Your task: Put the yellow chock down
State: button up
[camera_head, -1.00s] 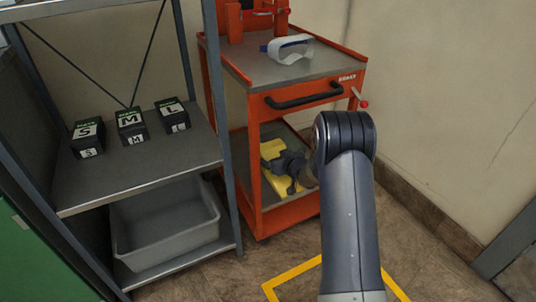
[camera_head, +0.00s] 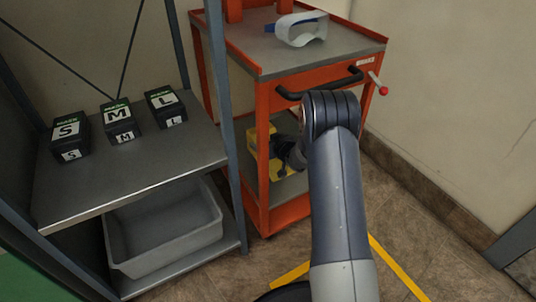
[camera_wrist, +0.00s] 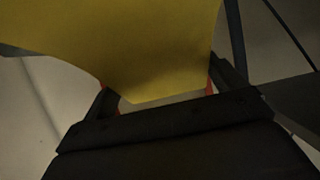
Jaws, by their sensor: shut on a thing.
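The yellow chock (camera_wrist: 160,45) fills the upper middle of the wrist view, between the two fingers of my gripper (camera_wrist: 160,95). My gripper is shut on it. In the head view the yellow chock (camera_head: 258,162) shows in part at the lower level of the orange cart (camera_head: 262,105), behind the cart's front left post. My gripper (camera_head: 284,158) is beside it there, mostly hidden by my arm. I cannot tell whether the chock touches the lower shelf (camera_head: 285,190).
Left, a grey rack (camera_head: 130,180) holds black boxes marked S (camera_head: 70,138), M (camera_head: 119,120) and L (camera_head: 165,107). A grey bin (camera_head: 165,235) is below. Yellow floor tape (camera_head: 395,265) is at right.

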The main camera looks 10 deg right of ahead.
aim_at(275, 164)
jog(key=shift+f+b, duration=1.2)
jog(key=shift+f, duration=1.4)
jog(key=shift+f, duration=0.1)
jog(key=o, duration=1.1)
jog(key=shift+f, duration=0.1)
jog(key=shift+s+d+r, duration=0.1)
jog(key=shift+r, duration=0.15)
jog(key=p+v, duration=0.4)
jog(key=v, duration=0.6)
jog(key=shift+s+r+p, duration=0.1)
jog(key=shift+s+p, duration=0.05)
jog(key=shift+p, duration=0.15)
jog(key=shift+s+d+r, duration=0.2)
jog(key=shift+s, duration=0.45)
